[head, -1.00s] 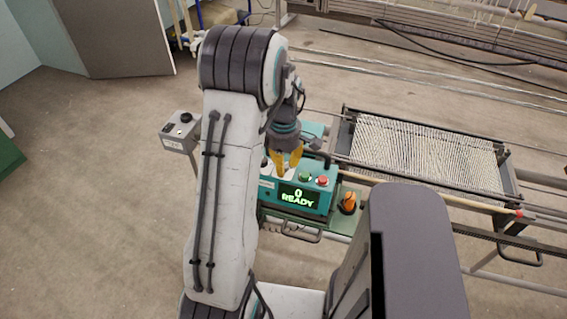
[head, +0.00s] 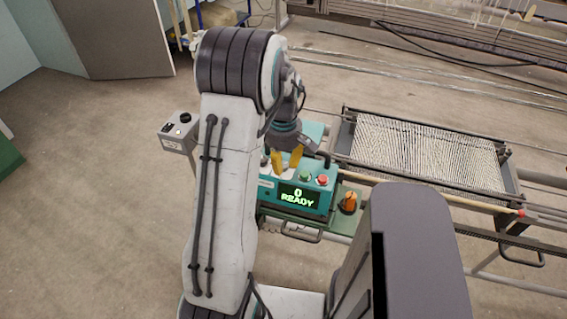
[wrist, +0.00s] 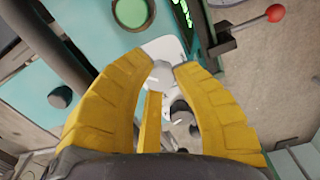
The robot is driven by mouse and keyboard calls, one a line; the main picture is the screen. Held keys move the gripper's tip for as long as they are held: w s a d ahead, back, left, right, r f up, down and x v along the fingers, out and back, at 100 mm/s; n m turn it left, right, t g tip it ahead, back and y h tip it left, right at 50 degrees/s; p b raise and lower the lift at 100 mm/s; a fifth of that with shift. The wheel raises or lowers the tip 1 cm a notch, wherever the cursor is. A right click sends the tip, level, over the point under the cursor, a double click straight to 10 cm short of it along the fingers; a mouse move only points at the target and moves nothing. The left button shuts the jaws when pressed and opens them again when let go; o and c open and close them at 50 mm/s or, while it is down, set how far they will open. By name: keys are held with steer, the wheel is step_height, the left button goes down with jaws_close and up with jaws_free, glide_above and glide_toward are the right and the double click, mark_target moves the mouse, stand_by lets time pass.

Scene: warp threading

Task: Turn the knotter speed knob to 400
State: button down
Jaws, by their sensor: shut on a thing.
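The teal knotter (head: 266,195) stands in the middle of the head view, its display (head: 299,195) reading "0 READY". My gripper (head: 287,168), with yellow fingers, reaches down onto its top, behind the green button (head: 305,177) and red button (head: 322,180). In the wrist view my gripper (wrist: 168,68) has its fingertips around a pale grey knob (wrist: 163,76) and is shut on it. The fingers hide part of the knob, and its scale cannot be read.
A small grey control box (head: 179,133) stands on a post at left. An orange knob (head: 348,202) sits right of the knotter. A frame of pale warp threads (head: 425,150) lies to the right. A lever with a red ball (wrist: 276,12) shows in the wrist view.

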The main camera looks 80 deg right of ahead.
steer(key=shift+f, duration=0.1)
steer(key=c, duration=1)
jaws_free()
steer(key=shift+o, duration=0.2)
